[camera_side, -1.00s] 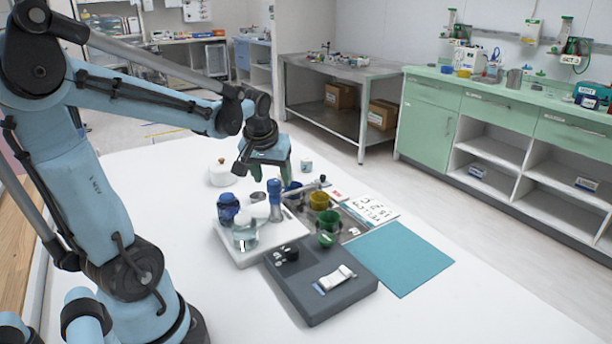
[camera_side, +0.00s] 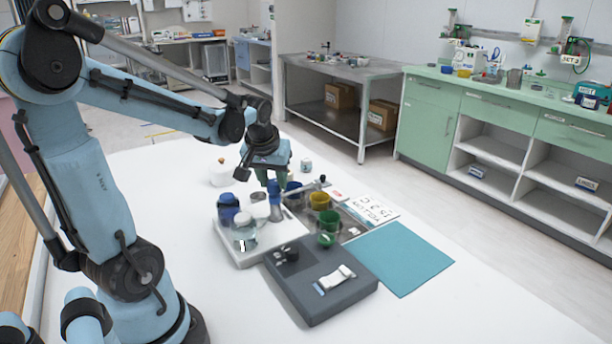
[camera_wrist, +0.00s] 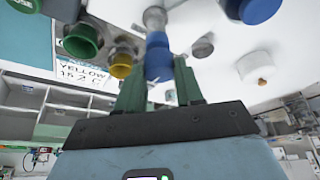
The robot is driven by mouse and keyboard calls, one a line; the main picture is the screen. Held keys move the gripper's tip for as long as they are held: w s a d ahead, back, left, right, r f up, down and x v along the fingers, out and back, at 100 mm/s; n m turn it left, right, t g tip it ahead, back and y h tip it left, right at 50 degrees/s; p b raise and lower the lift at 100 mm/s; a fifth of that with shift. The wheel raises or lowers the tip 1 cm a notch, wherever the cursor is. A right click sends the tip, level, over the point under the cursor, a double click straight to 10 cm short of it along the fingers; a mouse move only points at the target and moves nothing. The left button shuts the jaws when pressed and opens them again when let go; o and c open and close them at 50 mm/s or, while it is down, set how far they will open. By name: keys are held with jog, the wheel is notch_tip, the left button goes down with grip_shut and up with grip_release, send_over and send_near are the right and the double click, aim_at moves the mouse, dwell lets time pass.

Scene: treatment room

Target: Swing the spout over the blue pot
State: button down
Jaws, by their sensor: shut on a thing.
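My gripper (camera_side: 275,182) points down over the back of the white base (camera_side: 240,257). Its green fingers (camera_wrist: 160,88) are shut on a blue upright cylinder (camera_side: 275,207), seen close up in the wrist view (camera_wrist: 158,58) with a grey metal piece at its far end. I cannot make out the spout's outlet or which way it points. The blue pot (camera_side: 294,186) shows only partly, just right of my fingers. The yellow pot (camera_side: 320,201) and green pot (camera_side: 328,228) stand nearer in the same row; both also show in the wrist view, yellow (camera_wrist: 121,66) and green (camera_wrist: 80,42).
A white lidded jar (camera_side: 221,175) is behind. A dark grey box (camera_side: 320,283) lies in front. A teal mat (camera_side: 402,258) lies flat at right.

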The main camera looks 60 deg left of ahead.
jog(key=shift+n, duration=0.4)
jog(key=n+g, duration=0.1)
jog(key=n, duration=0.1)
jog(key=shift+w+d+n+y, duration=0.1)
jog(key=shift+n+y, duration=0.3)
jog(key=shift+n+g+y, duration=0.3)
jog(key=shift+n+g, duration=0.6)
jog(key=shift+n, duration=1.2)
jog(key=c, duration=0.7)
grip_release()
jog(key=shift+c, duration=0.2)
